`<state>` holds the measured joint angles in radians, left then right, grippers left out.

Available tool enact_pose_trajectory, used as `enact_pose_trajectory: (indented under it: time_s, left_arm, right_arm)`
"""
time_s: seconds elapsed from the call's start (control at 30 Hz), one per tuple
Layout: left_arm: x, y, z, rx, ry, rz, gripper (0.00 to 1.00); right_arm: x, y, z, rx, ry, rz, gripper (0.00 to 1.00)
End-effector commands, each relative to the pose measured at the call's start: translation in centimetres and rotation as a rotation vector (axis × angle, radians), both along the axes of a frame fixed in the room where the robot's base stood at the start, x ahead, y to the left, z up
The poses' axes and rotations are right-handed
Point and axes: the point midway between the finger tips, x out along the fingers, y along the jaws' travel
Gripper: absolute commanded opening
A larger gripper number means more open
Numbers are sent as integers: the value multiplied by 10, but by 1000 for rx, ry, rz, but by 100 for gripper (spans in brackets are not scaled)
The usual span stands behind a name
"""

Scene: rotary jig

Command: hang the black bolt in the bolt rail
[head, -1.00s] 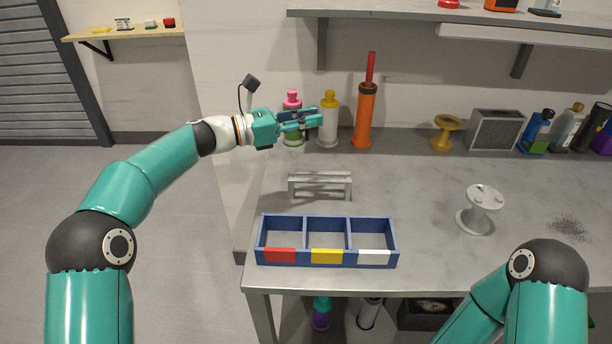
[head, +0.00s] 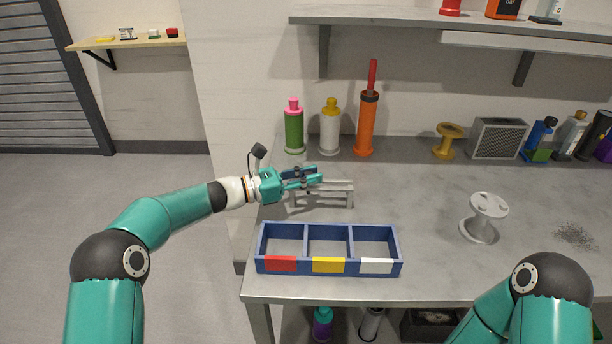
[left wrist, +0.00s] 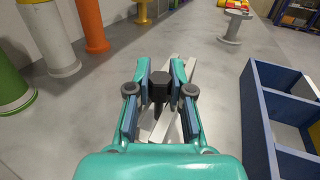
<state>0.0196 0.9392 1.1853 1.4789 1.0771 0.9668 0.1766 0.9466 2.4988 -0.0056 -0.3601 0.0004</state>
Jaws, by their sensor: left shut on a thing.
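My left gripper (head: 305,177) is at the left part of the bolt rail (head: 338,187), a light grey rail on legs standing on the bench. In the left wrist view the gripper (left wrist: 160,88) is shut on the black bolt (left wrist: 160,84), whose dark head shows between the fingers. The rail (left wrist: 178,125) shows behind and below the bolt there. I cannot tell whether the bolt touches the rail. In the head view the bolt is mostly hidden by the fingers. My right gripper is out of view.
A blue three-compartment tray (head: 328,267) with red, yellow and white labels stands in front of the rail. A grey spindle stand (head: 482,218) is to the right. Bottles (head: 294,128) and an orange pump (head: 366,124) stand behind. The bench between rail and spindle is clear.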

Motion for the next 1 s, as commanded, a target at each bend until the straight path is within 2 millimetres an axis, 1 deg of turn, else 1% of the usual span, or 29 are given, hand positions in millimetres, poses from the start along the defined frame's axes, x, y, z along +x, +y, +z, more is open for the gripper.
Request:
enact_pose_trajectory:
  time_s: [0.17, 0.43, 0.47, 0.5, 0.6, 0.87, 1.0]
  left_arm:
    - [0, 0, 0, -1, 0, 1, 0]
    - [0, 1, -8, 0, 1, 1, 0]
    - [0, 1, -7, 0, 1, 1, 25]
    - [0, 1, -7, 0, 1, 1, 32]
    - [0, 1, -7, 0, 1, 2, 46]
    - [0, 1, -6, 0, 0, 2, 46]
    - [0, 1, 2, 0, -1, 2, 46]
  right_arm:
    - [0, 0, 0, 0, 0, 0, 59]
    - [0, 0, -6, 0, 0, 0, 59]
    - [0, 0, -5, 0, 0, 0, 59]
    - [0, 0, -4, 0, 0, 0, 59]
    - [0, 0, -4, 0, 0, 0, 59]
    - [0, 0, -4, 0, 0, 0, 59]
    - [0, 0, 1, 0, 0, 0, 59]
